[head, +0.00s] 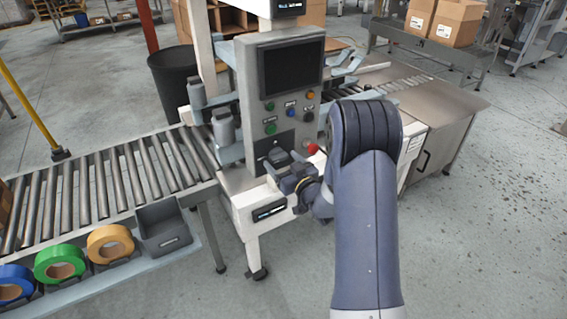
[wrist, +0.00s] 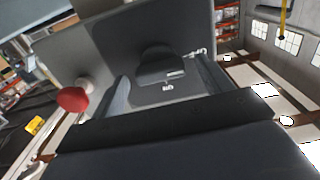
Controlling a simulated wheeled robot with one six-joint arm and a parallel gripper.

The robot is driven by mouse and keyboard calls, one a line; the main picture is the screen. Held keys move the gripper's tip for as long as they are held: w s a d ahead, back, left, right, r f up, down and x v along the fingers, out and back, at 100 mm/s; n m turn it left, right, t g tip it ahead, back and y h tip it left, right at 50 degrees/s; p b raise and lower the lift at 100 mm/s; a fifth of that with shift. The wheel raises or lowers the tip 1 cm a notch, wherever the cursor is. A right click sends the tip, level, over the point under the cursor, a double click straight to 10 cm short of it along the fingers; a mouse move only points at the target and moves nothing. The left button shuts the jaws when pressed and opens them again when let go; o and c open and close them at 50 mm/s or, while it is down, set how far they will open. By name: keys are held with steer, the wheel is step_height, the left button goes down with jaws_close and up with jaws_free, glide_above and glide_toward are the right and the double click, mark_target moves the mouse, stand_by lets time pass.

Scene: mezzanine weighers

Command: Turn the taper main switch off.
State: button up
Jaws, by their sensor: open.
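The taper's grey control panel (head: 258,95) stands at the centre of the head view, with a dark screen and several coloured buttons. The main switch, a dark knob (wrist: 160,66), shows in the wrist view on a grey plate with small white markings. My gripper (head: 287,171) is at the panel's lower part in the head view and hides some of it. In the wrist view my open gripper (wrist: 166,88) has one finger on each side of the knob's area. I cannot tell whether either finger touches the knob.
A red mushroom button (head: 312,149) sits close right of my gripper; it also shows at left in the wrist view (wrist: 72,99). A roller conveyor (head: 115,185) runs left, with tape rolls (head: 110,243) and a grey bin (head: 163,228) in front. Open floor lies in front.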

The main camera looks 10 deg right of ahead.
steer(key=b+v, duration=0.2)
steer(key=v, duration=0.8)
steer(key=shift+s, duration=0.4)
steer(key=shift+d, duration=0.1)
steer(key=p+x, duration=0.2)
steer(key=x, duration=0.8)
steer(key=shift+w, duration=0.35)
steer(key=shift+w+r+p, duration=0.15)
steer(key=shift+p, duration=0.45)
steer(key=shift+m+p, duration=0.4)
steer(key=shift+p, duration=0.05)
steer(key=shift+f+b, duration=0.35)
steer(key=shift+b, duration=0.45)
